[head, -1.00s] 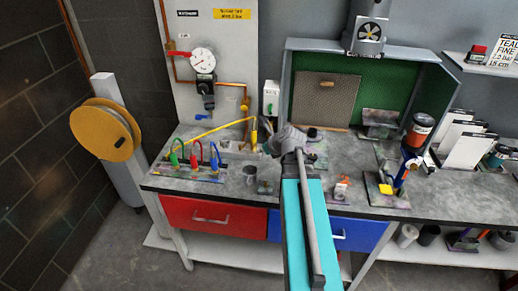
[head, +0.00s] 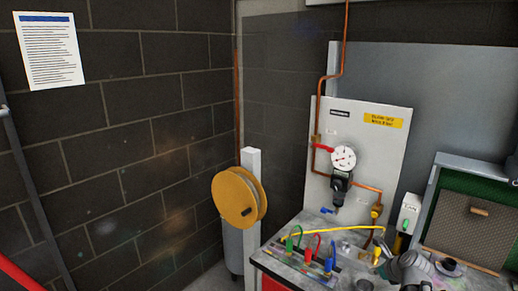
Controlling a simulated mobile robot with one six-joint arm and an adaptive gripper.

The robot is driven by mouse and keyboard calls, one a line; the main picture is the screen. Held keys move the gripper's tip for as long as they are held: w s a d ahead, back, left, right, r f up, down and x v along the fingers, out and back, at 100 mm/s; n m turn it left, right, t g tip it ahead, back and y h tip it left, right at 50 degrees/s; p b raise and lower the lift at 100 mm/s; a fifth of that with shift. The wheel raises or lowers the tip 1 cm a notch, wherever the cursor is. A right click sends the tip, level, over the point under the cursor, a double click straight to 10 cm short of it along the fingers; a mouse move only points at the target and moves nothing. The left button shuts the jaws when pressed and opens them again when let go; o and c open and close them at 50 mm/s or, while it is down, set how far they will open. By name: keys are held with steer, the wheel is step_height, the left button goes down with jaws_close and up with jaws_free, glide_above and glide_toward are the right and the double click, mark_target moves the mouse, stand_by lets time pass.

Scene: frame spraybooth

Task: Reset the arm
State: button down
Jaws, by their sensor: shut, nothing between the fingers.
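My arm's grey wrist (head: 408,268) shows at the bottom right of the head view, over the workbench. My gripper (head: 383,262) is a small dark shape at its left end, near the yellow hose end. It is shut, with nothing seen held in it. The fingertips are small and partly hidden by the wrist. The rest of my arm is outside the picture.
A pressure gauge (head: 342,158) and copper pipe are on a pale panel (head: 385,150) behind the bench. A yellow reel (head: 236,197) hangs on a white post. A green-lined booth (head: 480,190) is at right.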

steer(key=s+a+f+n+g, duration=0.1)
steer(key=s+a+n+g, duration=0.1)
steer(key=a+n, duration=0.5)
steer(key=s+a+f+n+g+h, duration=0.1)
steer(key=s+a+f+n+g, duration=0.1)
steer(key=a+n, duration=0.5)
steer(key=s+a+f+n+g+h, duration=0.1)
steer(key=s+a+n+g, duration=0.3)
steer(key=n, duration=1.2)
steer(key=s+a, duration=0.1)
steer(key=a, duration=0.2)
steer(key=shift+s+a+f, duration=0.2)
steer(key=shift+a+f, duration=0.1)
steer(key=shift+f, duration=0.1)
steer(key=c, duration=0.6)
jaws_free()
steer(key=shift+c, duration=0.2)
